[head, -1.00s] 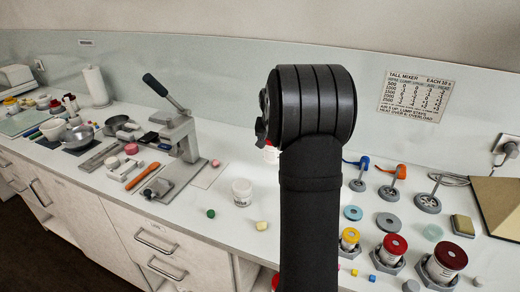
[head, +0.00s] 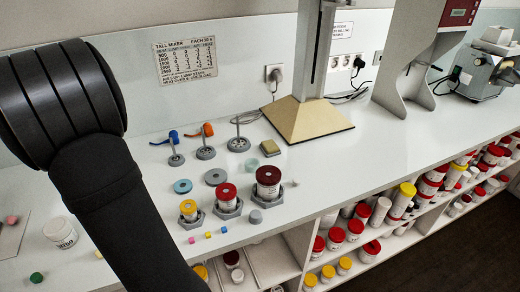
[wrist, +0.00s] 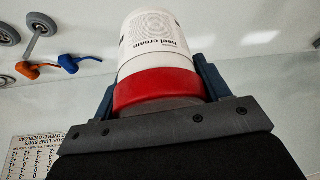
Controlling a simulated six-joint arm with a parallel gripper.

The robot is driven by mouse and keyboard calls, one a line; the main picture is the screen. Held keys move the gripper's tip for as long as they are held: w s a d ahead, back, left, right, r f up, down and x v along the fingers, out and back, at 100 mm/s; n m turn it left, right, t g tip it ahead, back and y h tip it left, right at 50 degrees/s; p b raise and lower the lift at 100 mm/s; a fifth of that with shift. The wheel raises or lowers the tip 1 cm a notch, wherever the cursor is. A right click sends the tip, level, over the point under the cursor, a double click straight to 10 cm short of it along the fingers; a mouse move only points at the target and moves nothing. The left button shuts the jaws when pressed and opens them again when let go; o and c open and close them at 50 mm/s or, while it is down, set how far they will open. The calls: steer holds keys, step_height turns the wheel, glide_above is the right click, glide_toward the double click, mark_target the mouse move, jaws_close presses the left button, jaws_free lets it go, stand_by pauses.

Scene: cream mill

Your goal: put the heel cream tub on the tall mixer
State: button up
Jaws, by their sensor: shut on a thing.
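The heel cream tub (wrist: 155,42) is white with a red lid and shows in the wrist view, its label reading "heel cream". My gripper (wrist: 156,80) is shut on it, with one blue-grey finger on each side of the red lid. In the head view my dark arm fills the left side, and the gripper and held tub are hidden. A tall column on a tan, sloped square base (head: 305,120) stands at the back of the counter, right of the "TALL MIXER" wall chart (head: 185,62); its top is cut off.
Red-lidded (head: 227,196), dark-red-lidded (head: 267,182) and yellow-lidded (head: 188,209) tubs stand in grey holders on the counter. Grey wheeled pieces (head: 205,152), discs and small cubes lie nearby. A grey-white machine (head: 415,60) stands farther right. The counter front right of the tan base is clear.

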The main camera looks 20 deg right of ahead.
steer(key=w+d+m+h, duration=0.1)
steer(key=d+m, duration=0.2)
steer(key=d, duration=1.9)
steer(key=w+d+m+h, duration=0.2)
steer(key=d+m, duration=0.2)
steer(key=d, duration=1.8)
steer(key=s+d+m+g+h, duration=0.1)
steer(key=s+d+m, duration=0.1)
steer(key=s+d, duration=0.85)
steer(key=s+d+m, duration=0.2)
steer(key=s+d, duration=0.6)
steer(key=d, duration=0.6)
steer(key=s+d+m+g+h, duration=0.1)
steer(key=s+d+m, duration=0.2)
steer(key=s+d, duration=0.75)
steer(key=shift+w+f, duration=2.1)
steer(key=shift+f, duration=0.65)
steer(key=shift+w+f, duration=2.1)
steer(key=shift+f, duration=0.6)
steer(key=shift+w+f, duration=2.1)
steer(key=shift+f, duration=0.65)
